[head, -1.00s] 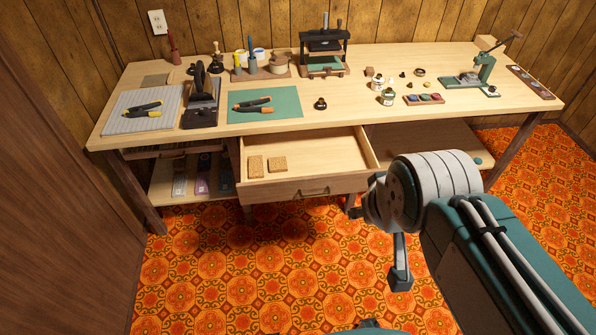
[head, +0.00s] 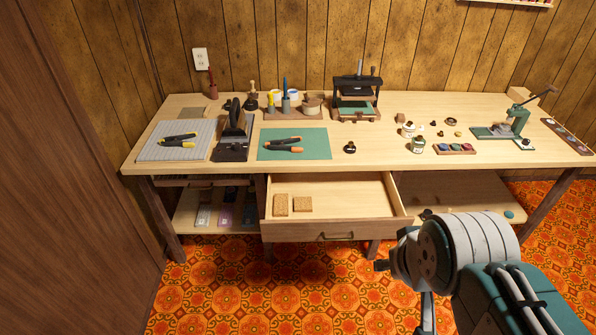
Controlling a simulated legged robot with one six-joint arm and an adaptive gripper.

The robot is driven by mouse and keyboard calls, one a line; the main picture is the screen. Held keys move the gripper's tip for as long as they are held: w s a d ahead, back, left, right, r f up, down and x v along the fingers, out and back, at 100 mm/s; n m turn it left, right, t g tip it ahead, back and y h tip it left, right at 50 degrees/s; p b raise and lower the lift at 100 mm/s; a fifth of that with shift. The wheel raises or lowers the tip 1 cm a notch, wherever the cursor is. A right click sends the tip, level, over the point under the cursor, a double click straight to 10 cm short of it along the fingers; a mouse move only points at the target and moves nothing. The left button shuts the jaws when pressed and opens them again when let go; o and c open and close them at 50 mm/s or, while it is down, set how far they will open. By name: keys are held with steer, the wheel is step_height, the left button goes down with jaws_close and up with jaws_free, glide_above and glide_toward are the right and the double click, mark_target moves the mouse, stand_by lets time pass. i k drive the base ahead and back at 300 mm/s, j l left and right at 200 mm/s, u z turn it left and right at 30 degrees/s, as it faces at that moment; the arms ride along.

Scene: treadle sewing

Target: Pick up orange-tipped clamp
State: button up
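The orange-tipped clamp (head: 283,142) lies flat on the green mat (head: 318,140) on the bench top, with dark arms and orange ends. A similar yellow-tipped clamp (head: 177,140) lies on the grey ribbed mat (head: 150,152) to its left. My gripper (head: 405,292) is at the lower right, in front of the bench and well apart from the orange-tipped clamp. Its two fingers look spread, one toward the left and one downward, with nothing between them. The lower finger is cut off by the frame's bottom edge.
An open drawer (head: 350,192) with two cork-brown blocks sticks out below the green mat. A black upright tool (head: 233,135) stands between the mats. A small dark stamp (head: 350,147) is right of the green mat. A press (head: 357,97) stands behind. Patterned floor is clear in front.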

mark_target(281, 147)
steer(key=i, duration=0.45)
steer(key=i+j, duration=0.95)
steer(key=j, duration=0.2)
steer(key=i+j, duration=0.45)
steer(key=j+z, duration=0.05)
steer(key=j, duration=0.05)
